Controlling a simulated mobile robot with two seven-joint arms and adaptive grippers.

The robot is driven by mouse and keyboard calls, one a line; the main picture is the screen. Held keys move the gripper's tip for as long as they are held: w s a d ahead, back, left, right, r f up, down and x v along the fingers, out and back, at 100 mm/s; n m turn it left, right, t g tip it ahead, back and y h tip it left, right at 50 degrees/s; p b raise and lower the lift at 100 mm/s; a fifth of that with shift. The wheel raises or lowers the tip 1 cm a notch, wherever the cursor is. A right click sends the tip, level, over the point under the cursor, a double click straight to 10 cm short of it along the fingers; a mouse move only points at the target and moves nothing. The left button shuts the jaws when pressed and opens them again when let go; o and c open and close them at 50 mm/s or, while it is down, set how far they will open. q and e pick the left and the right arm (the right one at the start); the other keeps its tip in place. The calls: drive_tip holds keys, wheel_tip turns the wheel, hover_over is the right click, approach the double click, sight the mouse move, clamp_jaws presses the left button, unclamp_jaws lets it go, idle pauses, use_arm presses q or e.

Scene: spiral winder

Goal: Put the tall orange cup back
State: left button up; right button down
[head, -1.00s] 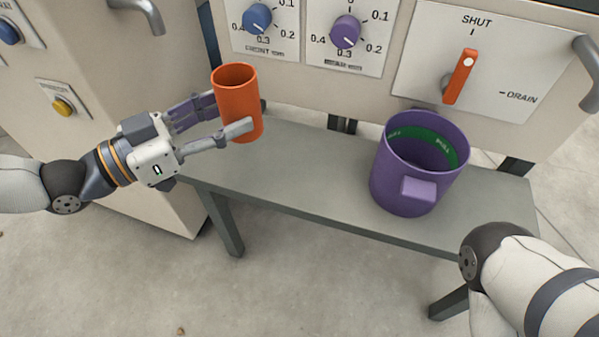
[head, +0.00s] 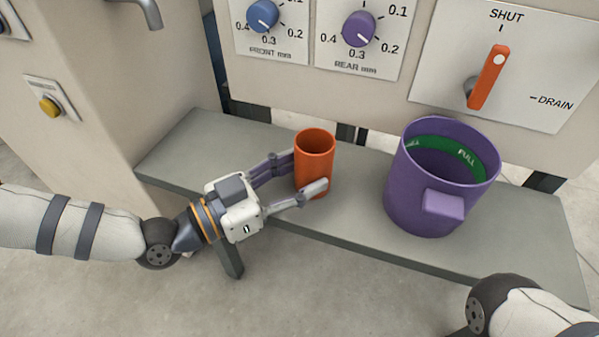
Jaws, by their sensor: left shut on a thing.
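The tall orange cup (head: 315,158) is upright in the head view, over the left-middle part of the grey bench (head: 235,155). My left gripper (head: 300,180) is shut around the cup's sides, one finger behind it and one in front near its lower part. The cup's base is at or just above the bench top; I cannot tell whether it touches. The cup looks empty from above. My right arm enters at the lower right, and its gripper is out of view.
A large purple bucket (head: 425,205) with a block-shaped handle and a green inner band stands on the bench, right of the cup. The machine panel behind has a blue knob (head: 263,15), a purple knob (head: 359,29) and an orange lever (head: 489,77). Bench left of the cup is clear.

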use_arm(q)
drive_tip(key=o, duration=1.3)
drive_tip(key=shift+f, duration=0.1)
drive_tip(key=shift+c, duration=0.2)
drive_tip(key=shift+s+a+r, duration=0.1)
drive_tip(key=shift+a+r, duration=0.1)
drive_tip(key=shift+a, duration=0.1)
drive_tip(key=p+v, duration=0.2)
drive_tip(key=v, duration=0.9)
drive_tip(key=shift+s, duration=0.25)
drive_tip(key=shift+a, duration=0.1)
